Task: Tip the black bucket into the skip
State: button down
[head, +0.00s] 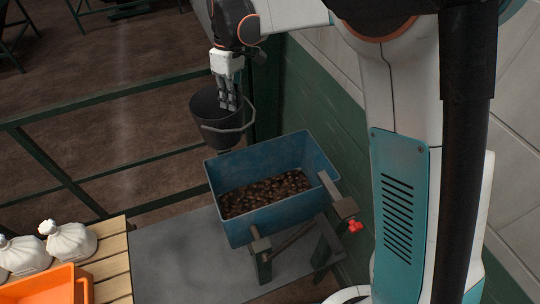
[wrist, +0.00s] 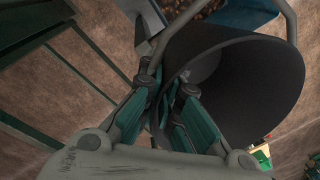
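The black bucket (head: 208,118) hangs in the air in the head view, just beyond the far left edge of the blue skip. It is nearly upright, with its grey handle (head: 232,128) hanging down on the near side. My gripper (head: 229,103) reaches down over it. In the wrist view the gripper (wrist: 168,92) has its fingers on either side of the bucket's rim, and the dark bucket (wrist: 255,85) opens to the right. The fingers look closed on its wall. The blue skip (head: 248,234) holds a layer of brown lumps. I cannot see the bucket's contents.
The skip rests on supports over a grey platform (head: 180,265). A small red item (head: 355,226) is at its right. A green rail (head: 60,175) runs along the left, and a green wall (head: 325,115) stands behind. White sacks (head: 70,240) and an orange crate (head: 45,285) are at lower left.

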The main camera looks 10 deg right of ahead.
aim_at(225, 121)
jog(key=s+a+r+p, duration=0.1)
jog(key=s+r, duration=0.2)
jog(key=s, duration=0.2)
jog(key=shift+s+a, duration=0.25)
jog(key=shift+a, duration=0.15)
jog(key=shift+f, duration=0.1)
dwell(0.7)
